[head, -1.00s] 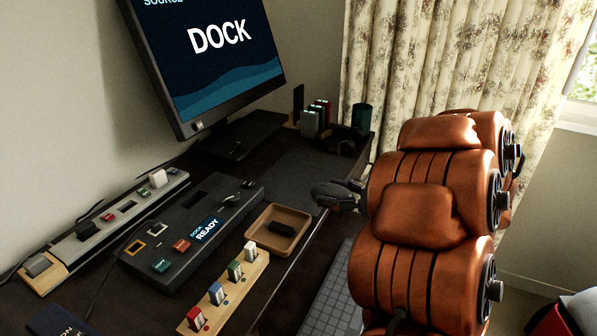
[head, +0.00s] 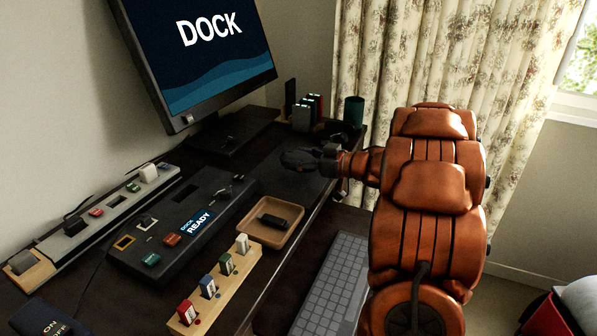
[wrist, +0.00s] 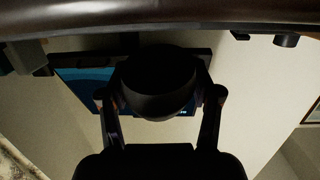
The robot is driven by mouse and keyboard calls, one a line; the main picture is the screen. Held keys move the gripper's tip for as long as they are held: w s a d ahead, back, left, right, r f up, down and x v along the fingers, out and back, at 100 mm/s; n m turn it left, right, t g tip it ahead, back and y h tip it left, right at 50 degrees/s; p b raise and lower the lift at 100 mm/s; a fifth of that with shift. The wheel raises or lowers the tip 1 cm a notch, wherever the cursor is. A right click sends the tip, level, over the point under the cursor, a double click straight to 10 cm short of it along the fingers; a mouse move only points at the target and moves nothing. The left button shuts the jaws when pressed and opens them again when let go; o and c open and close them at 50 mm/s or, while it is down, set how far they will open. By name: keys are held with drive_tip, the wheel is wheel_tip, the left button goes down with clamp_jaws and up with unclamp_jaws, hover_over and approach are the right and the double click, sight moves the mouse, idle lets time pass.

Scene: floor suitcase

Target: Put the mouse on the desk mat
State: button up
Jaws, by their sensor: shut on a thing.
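My gripper (head: 312,160) reaches in from the right over the far part of the dark desk. It is shut on a dark rounded thing, which I take to be the mouse (head: 297,159). In the wrist view the mouse (wrist: 158,85) sits between both fingers of my gripper (wrist: 160,105), a plain dark shape. The desk mat (head: 268,175) seems to be the dark grey area in front of the monitor, below and left of my gripper. Its borders are hard to make out. I cannot tell whether the mouse touches it.
A monitor (head: 205,55) stands at the back left. A dock (head: 175,230), a wooden tray (head: 292,238) with a dark item and a block of coloured sticks (head: 225,290) lie nearer. A keyboard (head: 330,290) is below right. Small boxes and a green cup (head: 354,110) stand behind my gripper.

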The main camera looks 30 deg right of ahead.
sight(300, 178)
drive_tip(key=shift+f+b, duration=0.55)
drive_tip(key=shift+f, duration=1.2)
drive_tip(key=shift+f, duration=0.2)
drive_tip(key=o, duration=1.2)
drive_tip(key=shift+c, duration=0.2)
drive_tip(key=shift+r, duration=0.1)
drive_tip(key=shift+s+r, duration=0.15)
drive_tip(key=p+v, duration=0.2)
drive_tip(key=v, duration=1)
